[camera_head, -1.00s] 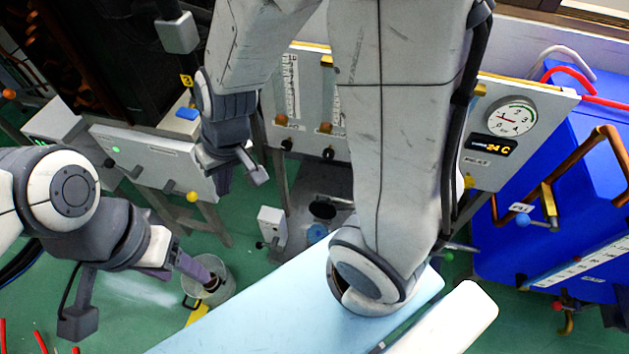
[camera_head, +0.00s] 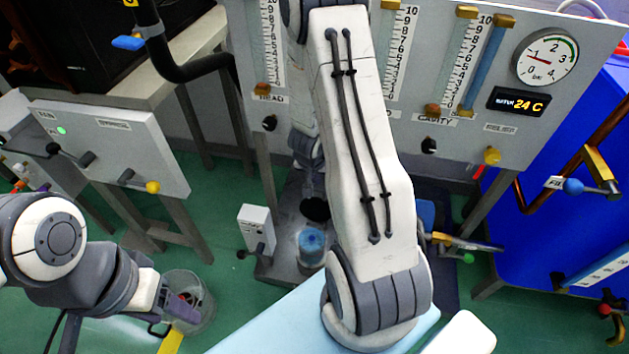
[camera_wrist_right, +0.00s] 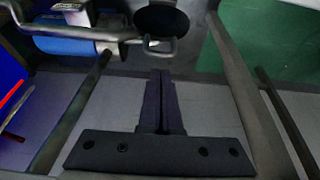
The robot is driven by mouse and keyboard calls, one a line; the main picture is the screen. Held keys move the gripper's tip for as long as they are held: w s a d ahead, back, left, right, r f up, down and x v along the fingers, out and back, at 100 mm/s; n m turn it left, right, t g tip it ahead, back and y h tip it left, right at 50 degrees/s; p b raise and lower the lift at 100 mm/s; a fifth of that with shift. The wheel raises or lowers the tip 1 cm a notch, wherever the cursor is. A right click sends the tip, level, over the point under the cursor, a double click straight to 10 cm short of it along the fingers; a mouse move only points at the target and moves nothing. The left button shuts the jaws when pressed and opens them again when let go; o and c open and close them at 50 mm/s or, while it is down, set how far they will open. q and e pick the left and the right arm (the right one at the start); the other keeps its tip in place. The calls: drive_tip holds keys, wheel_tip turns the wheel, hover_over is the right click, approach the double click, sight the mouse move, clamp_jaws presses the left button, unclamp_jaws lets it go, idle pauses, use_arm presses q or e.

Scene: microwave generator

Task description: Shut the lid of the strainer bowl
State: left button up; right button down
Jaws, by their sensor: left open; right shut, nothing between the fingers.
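In the head view a blue round part (camera_head: 312,241) and a dark round part (camera_head: 315,210) sit on a grey stand behind the blue-white surface. I cannot tell for sure which is the strainer bowl and which its lid. In the right wrist view the dark round part (camera_wrist_right: 161,21) has a metal loop at its near edge, and a blue cylinder (camera_wrist_right: 66,46) lies to its left. My right gripper (camera_wrist_right: 161,74) is shut and empty, pointing towards the dark round part, apart from it in the picture. In the head view it is partly hidden behind my arm. My left gripper (camera_head: 184,306) is open at the bucket.
A clear bucket (camera_head: 205,290) stands on the green floor at lower left. A gauge panel (camera_head: 450,150) stands behind the stand, and a small grey box (camera_head: 257,228) stands left of it. A blue tank (camera_head: 530,235) is at right. Metal rods flank my right gripper in the wrist view.

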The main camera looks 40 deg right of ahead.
use_arm(q)
wheel_tip(320, 180, down, 3)
drive_tip(key=shift+f+b, duration=0.15)
drive_tip(key=shift+b, duration=1)
use_arm(e)
hover_over(316, 205)
drive_tip(key=w+d, duration=0.2)
drive_tip(key=f, duration=0.4)
drive_tip(key=shift+s+a+f, duration=0.2)
drive_tip(key=shift+a+f, duration=0.05)
drive_tip(key=shift+f, duration=0.15)
